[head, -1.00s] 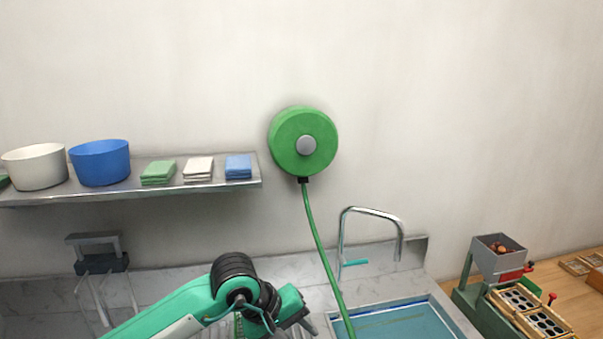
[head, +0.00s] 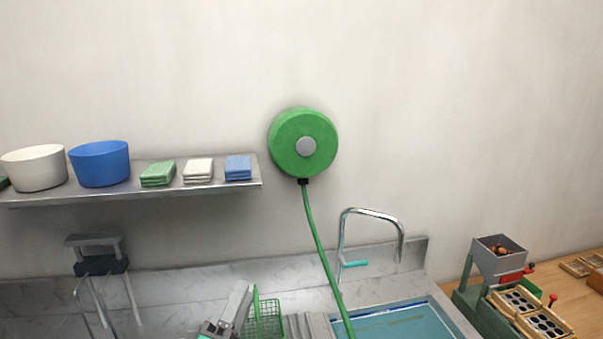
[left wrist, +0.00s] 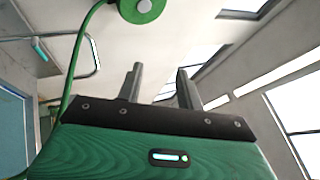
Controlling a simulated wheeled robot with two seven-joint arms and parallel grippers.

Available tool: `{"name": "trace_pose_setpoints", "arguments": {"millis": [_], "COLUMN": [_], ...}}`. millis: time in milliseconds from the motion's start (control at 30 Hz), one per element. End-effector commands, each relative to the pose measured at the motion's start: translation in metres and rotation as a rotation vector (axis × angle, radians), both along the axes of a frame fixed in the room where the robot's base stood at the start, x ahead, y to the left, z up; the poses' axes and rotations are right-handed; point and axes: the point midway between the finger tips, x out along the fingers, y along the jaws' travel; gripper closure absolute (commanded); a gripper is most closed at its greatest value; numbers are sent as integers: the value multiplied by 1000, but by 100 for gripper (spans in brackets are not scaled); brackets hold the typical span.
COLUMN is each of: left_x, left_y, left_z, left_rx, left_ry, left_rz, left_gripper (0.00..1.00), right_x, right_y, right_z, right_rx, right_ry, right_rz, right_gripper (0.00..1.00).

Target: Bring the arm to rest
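My left gripper (head: 236,308) shows low in the head view, grey, at the bottom edge in front of the counter. Most of the left arm is out of the picture. In the left wrist view the two dark fingers of the left gripper (left wrist: 158,78) point upward and stand apart, with nothing between them. The green gripper body fills the lower part of that view. My right gripper is in neither view.
A green wire basket (head: 265,318) stands just right of the left gripper. A sink (head: 405,322) with a tap (head: 372,212) lies further right. A green hose (head: 318,238) hangs from a wall reel (head: 290,135). A shelf (head: 130,195) holds bowls and cloths.

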Motion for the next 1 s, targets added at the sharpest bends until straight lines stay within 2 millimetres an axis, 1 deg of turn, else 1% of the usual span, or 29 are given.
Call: {"name": "trace_pose_setpoints", "arguments": {"millis": [33, 67, 100, 167, 200, 233, 267, 300, 367, 400, 467, 500, 567, 600, 667, 700, 767, 800, 867, 900, 933, 1000], "left_x": [0, 0, -2, -9, -16, -23, -31, -44, -66, -82, -107, -122, -144, -159, -179, -193, -213, -226, -245, -254, -248, -242], "left_y": [20, 31, 45, 65, 76, 84, 91, 100, 110, 115, 120, 123, 125, 126, 127, 127, 127, 127, 127, 126, 125, 125], "left_z": [-24, -38, -57, -90, -112, -129, -145, -167, -198, -217, -240, -252, -268, -277, -288, -294, -302, -307, -312, -318, -331, -351], "left_rx": [-113, -181, -272, -405, -492, -557, -621, -703, -819, -889, -981, -1032, -1099, -1140, -1192, -1223, -1266, -1292, -1330, -1346, -1340, -1336], "left_ry": [131, 207, 306, 456, 554, 627, 699, 795, 930, 1015, 1127, 1191, 1277, 1330, 1403, 1448, 1512, 1552, 1611, 1641, 1636, 1639], "left_rz": [35, 59, 90, 142, 179, 210, 239, 283, 353, 398, 465, 506, 566, 604, 658, 694, 748, 784, 839, 868, 864, 866], "left_gripper": [63, 63, 63, 63, 63, 63, 63, 63, 63, 63, 63, 63, 63, 63, 63, 63, 63, 63, 63, 63, 63, 63], "right_x": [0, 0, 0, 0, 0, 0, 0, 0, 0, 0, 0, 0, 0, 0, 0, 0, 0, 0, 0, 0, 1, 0], "right_y": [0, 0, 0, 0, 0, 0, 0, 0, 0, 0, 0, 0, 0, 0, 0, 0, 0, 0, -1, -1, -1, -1], "right_z": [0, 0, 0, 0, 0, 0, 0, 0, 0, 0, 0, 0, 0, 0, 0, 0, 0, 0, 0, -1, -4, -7], "right_rx": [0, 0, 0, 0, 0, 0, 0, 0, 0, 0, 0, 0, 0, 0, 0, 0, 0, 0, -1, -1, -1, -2], "right_ry": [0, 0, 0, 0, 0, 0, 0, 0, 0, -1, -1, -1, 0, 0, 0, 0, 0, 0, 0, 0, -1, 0], "right_rz": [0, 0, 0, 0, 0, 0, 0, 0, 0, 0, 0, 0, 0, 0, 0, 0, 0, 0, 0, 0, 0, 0], "right_gripper": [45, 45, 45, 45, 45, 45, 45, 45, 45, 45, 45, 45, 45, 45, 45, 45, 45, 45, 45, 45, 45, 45]}}
